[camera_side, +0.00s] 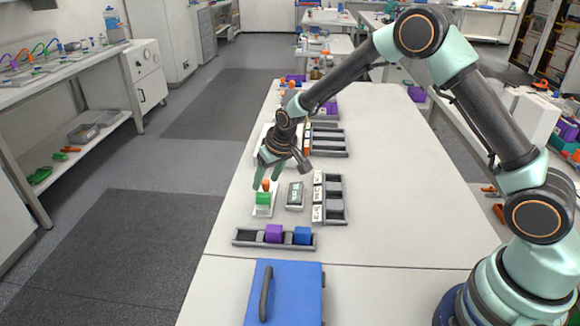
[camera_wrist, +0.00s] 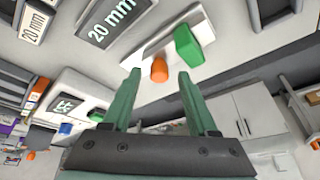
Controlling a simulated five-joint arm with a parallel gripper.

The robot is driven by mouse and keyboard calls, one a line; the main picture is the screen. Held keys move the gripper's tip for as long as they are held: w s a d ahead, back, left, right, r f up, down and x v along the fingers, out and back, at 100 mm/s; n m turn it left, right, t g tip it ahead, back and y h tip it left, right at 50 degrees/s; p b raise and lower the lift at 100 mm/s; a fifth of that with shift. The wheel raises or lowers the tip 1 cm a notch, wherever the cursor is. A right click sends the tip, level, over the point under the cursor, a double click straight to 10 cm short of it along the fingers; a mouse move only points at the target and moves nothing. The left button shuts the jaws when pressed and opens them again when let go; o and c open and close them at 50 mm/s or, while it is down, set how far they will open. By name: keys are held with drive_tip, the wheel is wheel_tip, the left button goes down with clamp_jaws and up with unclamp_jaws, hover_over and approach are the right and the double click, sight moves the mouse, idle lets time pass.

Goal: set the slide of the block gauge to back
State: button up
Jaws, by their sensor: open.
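The block gauge is a narrow white plate (camera_side: 261,212) on the table, bearing a green block (camera_side: 264,198) and a small orange piece (camera_side: 266,184). The wrist view also shows the green block (camera_wrist: 188,45) and the orange piece (camera_wrist: 159,69). I cannot tell which part is the slide. A grey display (camera_wrist: 104,24) reading "20 mm" stands beside the gauge. My gripper (camera_side: 264,183) is open above the gauge's far end, its fingers pointing down. In the wrist view the orange piece appears between the fingertips (camera_wrist: 158,74); contact cannot be told.
A dark tray (camera_side: 252,237) with a purple block (camera_side: 273,233) and a blue block (camera_side: 302,235) lies in front. A dark rack (camera_side: 334,199) with white labels stands to the right. A blue case (camera_side: 300,292) sits nearest. The right of the table is clear.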

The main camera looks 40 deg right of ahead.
drive_tip(key=shift+f, duration=0.1)
drive_tip(key=shift+c, duration=0.3)
clamp_jaws()
drive_tip(key=shift+w, duration=0.1)
idle(1.1)
